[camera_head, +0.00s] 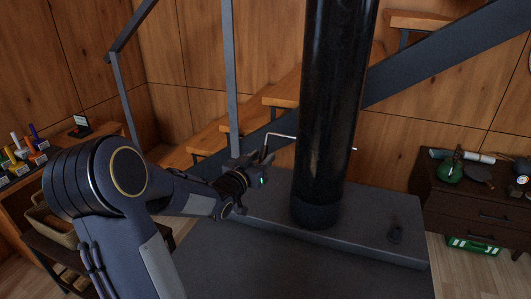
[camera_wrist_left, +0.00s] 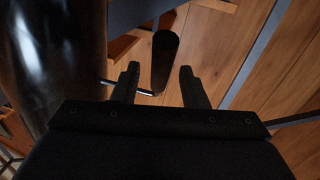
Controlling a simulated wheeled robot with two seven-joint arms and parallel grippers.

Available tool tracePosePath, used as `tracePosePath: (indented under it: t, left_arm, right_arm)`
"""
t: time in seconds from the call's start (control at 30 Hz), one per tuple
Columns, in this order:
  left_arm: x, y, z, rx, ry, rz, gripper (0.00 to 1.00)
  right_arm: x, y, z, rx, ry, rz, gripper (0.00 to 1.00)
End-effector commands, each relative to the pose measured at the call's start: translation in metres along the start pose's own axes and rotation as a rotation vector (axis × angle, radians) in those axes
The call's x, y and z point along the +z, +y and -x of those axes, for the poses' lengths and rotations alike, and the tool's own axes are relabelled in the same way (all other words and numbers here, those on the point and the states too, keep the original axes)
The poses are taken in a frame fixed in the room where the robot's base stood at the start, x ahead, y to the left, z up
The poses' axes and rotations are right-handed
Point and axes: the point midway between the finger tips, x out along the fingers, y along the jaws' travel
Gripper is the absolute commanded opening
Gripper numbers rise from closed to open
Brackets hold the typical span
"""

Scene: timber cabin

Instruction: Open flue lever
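The flue (camera_head: 333,100) is a thick glossy black pipe standing upright in the head view; it fills the left side of the left wrist view (camera_wrist_left: 50,60). The flue lever (camera_head: 282,135) is a thin bright bent rod on the pipe's left side. In the left wrist view the rod leads to a dark cylindrical handle (camera_wrist_left: 166,58). My left gripper (camera_head: 254,162) is at the lever's bent end, left of the pipe. In the wrist view its two fingers (camera_wrist_left: 160,84) are apart, with the handle showing in the gap between them. Contact cannot be told. My right gripper is out of view.
A staircase with a metal stringer (camera_head: 440,62) and railing posts stands behind. A dark dresser (camera_head: 480,205) is at right; a shelf with coloured items is at left.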

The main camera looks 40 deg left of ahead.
Motion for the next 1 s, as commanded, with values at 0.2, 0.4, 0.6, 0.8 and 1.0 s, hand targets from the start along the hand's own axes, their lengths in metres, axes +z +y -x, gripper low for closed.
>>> tracePosePath:
  t: [0.2,0.4,0.6,0.8,1.0]
  left_arm:
    - [-0.001,0.001,-0.027,0.001,0.0,0.0,0.4]
    - [0.0,0.0,-0.032,-0.001,-0.001,0.001,0.4]
    - [0.0,0.0,-0.032,-0.001,-0.001,0.001,0.33]
    - [0.0,0.0,-0.032,-0.001,-0.001,0.0,0.07]
    - [0.0,0.0,-0.032,-0.001,-0.001,0.001,0.0]
  right_arm:
    - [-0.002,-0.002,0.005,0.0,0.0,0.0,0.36]
    - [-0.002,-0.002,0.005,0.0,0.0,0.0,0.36]
    - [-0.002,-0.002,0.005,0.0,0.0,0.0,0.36]
    - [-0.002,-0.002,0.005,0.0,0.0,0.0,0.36]
    - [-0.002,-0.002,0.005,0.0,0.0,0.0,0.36]
